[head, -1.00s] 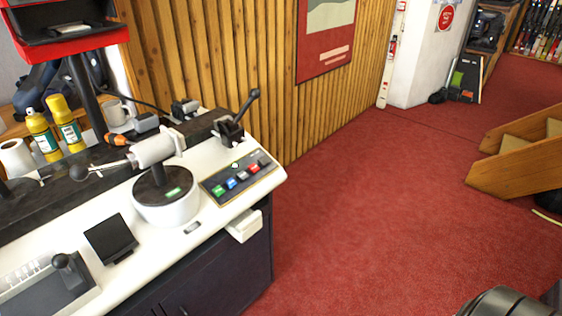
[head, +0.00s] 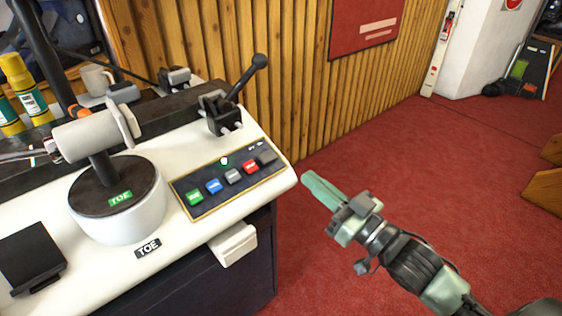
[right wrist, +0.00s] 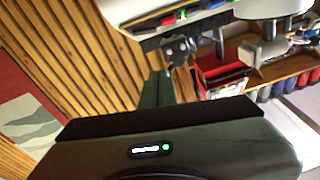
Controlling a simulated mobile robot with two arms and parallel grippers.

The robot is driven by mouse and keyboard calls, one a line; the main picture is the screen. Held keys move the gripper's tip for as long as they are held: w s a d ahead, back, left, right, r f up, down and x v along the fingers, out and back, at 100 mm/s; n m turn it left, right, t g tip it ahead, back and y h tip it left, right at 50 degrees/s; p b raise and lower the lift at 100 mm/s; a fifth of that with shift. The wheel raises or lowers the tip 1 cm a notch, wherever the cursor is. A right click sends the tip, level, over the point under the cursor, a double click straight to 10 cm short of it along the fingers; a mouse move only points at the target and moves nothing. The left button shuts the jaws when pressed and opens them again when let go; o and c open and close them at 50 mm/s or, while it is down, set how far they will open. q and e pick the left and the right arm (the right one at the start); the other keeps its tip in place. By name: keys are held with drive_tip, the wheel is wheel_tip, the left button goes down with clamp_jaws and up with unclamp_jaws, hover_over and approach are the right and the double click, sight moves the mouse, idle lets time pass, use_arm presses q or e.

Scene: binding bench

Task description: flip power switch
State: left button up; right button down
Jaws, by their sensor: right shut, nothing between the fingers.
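The control panel (head: 212,209) is a dark plate with a gold border on the right end of the white bench. A row of coloured buttons runs along it: green, blue, grey and red. At the row's right end is a dark grey switch (head: 267,157) with small white marks above it, too small to read. A small pale green lamp (head: 224,161) sits above the row. My right gripper (head: 309,179) is shut and empty, to the right of the panel, apart from it. In the right wrist view its fingers (right wrist: 157,89) point toward the bench edge. My left gripper is out of view.
A black lever (head: 244,80) with a ball knob rises behind the panel. A white round-based clamp (head: 125,220) stands left of it. A white block (head: 233,244) juts from the bench front below the panel. Red carpet (head: 400,150) lies open on the right.

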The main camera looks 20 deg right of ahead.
sight(268, 157)
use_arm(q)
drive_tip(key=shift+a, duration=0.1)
use_arm(e)
drive_tip(key=shift+s+a+r, duration=0.1)
